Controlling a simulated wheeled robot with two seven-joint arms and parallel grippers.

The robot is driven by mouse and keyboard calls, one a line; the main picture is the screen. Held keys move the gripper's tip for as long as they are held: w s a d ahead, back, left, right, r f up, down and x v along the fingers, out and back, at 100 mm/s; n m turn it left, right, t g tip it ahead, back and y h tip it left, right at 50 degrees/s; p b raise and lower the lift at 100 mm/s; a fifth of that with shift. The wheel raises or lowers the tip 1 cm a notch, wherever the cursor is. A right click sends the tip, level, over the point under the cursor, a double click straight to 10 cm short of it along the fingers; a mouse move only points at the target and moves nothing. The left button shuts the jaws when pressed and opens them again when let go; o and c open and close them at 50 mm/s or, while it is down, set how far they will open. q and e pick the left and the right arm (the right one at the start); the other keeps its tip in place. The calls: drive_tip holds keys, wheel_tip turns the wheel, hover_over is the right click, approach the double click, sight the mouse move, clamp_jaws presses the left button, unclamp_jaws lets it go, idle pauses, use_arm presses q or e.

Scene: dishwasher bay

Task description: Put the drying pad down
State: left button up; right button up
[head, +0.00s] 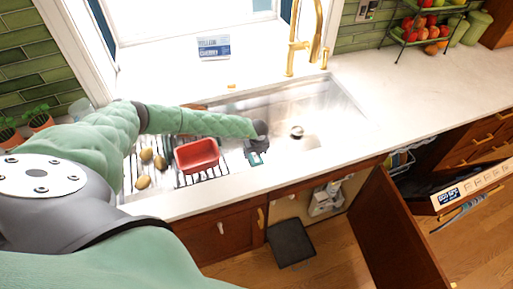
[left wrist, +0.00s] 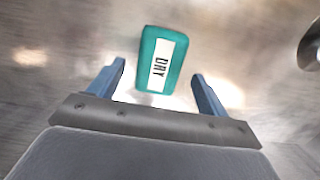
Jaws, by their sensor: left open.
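The drying pad (left wrist: 172,62) is a small teal block with a white label reading DRY. In the left wrist view it lies on the grey metal surface of the sink, just ahead of and partly between my fingertips. My left gripper (left wrist: 158,76) is open, with a gap on each side of the pad. In the head view my left gripper (head: 256,154) reaches down into the sink (head: 322,112), and a bit of teal shows at its tip. My right gripper is not in view.
A red tub (head: 197,156) and several potatoes (head: 146,155) sit on the rack left of my gripper. A gold faucet (head: 292,55) stands behind the sink. The sink's right part is clear around the drain (head: 296,131). A cabinet door (head: 393,235) hangs open below.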

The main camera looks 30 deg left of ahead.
sight(257, 159)
use_arm(q)
wheel_tip(257, 159, up, 3)
drive_tip(key=shift+s+d+f+b, duration=0.15)
drive_tip(key=shift+b, duration=0.65)
drive_tip(key=shift+s+d+r+b, duration=0.15)
drive_tip(key=shift+r+b, duration=0.4)
drive_tip(key=shift+r, duration=0.85)
drive_tip(key=shift+s+d+r+b, duration=0.15)
drive_tip(key=shift+r+b, duration=0.35)
drive_tip(key=shift+r, duration=0.9)
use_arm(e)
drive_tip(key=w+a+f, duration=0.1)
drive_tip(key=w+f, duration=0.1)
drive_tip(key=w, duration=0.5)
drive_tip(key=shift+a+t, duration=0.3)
